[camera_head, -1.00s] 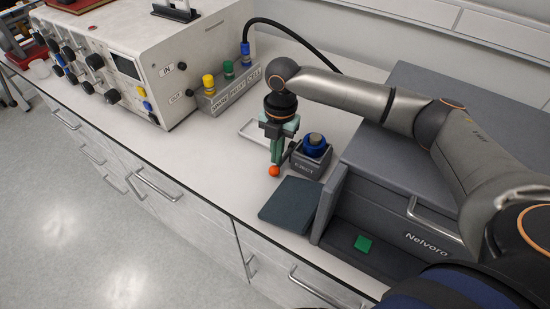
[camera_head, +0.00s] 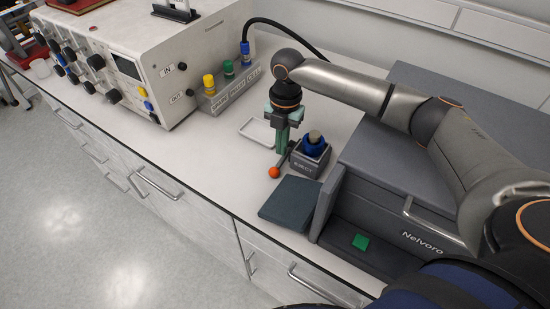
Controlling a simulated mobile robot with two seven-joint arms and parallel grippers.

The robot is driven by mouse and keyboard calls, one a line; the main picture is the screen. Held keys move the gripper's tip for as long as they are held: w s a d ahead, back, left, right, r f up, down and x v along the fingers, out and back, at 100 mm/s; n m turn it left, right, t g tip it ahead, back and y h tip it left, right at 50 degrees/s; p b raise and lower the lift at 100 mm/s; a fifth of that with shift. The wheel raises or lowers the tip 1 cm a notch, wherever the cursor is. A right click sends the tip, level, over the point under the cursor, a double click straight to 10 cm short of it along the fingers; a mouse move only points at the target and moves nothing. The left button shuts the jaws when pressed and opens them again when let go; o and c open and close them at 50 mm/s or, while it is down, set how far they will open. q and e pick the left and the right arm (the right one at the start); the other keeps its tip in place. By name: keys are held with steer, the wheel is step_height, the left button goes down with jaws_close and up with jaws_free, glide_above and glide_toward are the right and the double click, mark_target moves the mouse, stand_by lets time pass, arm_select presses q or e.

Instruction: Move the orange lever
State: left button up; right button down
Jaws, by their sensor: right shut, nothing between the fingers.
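The orange ball end of the lever (camera_head: 274,172) sits at the front left of a small grey box labelled EJECT (camera_head: 305,166). A dark rod joins it toward the box. A blue collar with a grey knob (camera_head: 314,143) is on top of the box. My right gripper (camera_head: 281,150) points down just behind the orange ball, with its green fingers shut and empty. It is close to the lever rod; I cannot tell whether they touch. My left gripper is not in view.
A grey cabinet marked Nelvoro (camera_head: 425,238) with a green square (camera_head: 360,242) stands at right. A dark flat pad (camera_head: 290,202) lies before the box. A control unit (camera_head: 150,60) stands at left.

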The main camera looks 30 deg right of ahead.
step_height(320, 180, up, 11)
steer(key=shift+w+d, duration=0.3)
steer(key=shift+d, duration=0.1)
steer(key=shift+f, duration=0.1)
